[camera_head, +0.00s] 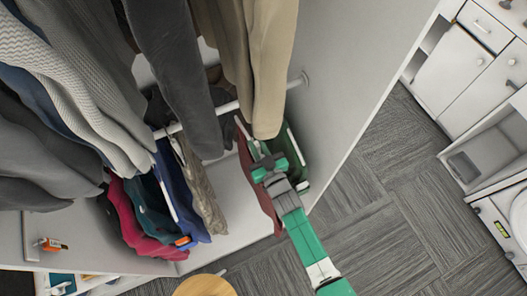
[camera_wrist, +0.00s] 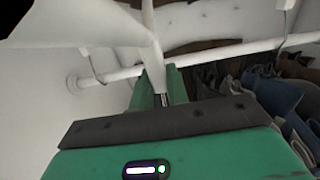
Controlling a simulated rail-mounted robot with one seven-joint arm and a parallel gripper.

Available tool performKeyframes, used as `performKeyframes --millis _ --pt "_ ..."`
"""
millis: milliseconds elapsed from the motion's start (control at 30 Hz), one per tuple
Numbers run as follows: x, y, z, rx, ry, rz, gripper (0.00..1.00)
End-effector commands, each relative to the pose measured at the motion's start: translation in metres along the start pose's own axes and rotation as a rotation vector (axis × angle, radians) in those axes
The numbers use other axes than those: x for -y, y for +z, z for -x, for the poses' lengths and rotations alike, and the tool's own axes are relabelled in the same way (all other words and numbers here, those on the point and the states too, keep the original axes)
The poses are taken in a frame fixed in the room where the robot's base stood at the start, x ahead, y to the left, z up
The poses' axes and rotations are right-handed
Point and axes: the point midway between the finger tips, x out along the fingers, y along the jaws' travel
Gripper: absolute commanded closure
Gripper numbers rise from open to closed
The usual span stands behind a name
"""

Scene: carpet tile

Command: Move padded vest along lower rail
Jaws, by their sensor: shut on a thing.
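My gripper (camera_head: 266,160) is at the right part of the lower rail (camera_head: 225,108), between a dark red garment (camera_head: 258,185) and a dark green garment (camera_head: 297,150). In the wrist view the gripper's green fingers (camera_wrist: 160,92) are shut on a white, tapering piece (camera_wrist: 153,55) that looks like part of a hanger. The lower rail also shows there, crossing behind the fingers (camera_wrist: 215,52). I cannot tell which garment is the padded vest, or which garment hangs from the held piece, as the arm and upper clothes hide much.
Red (camera_head: 135,215), teal (camera_head: 152,205), blue (camera_head: 178,195) and khaki (camera_head: 203,185) garments hang left on the lower rail. Long trousers (camera_head: 265,60) and knitwear (camera_head: 75,75) hang above. The wardrobe side wall (camera_head: 350,90) stands close right. A round wooden top (camera_head: 205,287) is below.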

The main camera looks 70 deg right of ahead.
Motion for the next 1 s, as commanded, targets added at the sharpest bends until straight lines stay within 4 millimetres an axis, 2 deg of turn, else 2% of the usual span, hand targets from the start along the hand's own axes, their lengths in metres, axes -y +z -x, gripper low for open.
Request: performKeyframes --millis 700,1000 --pt "0.0 0.003 -0.101 -0.004 0.0 0.001 1.0" --pt "0.0 0.001 -0.128 -0.004 0.0 0.0 1.0"
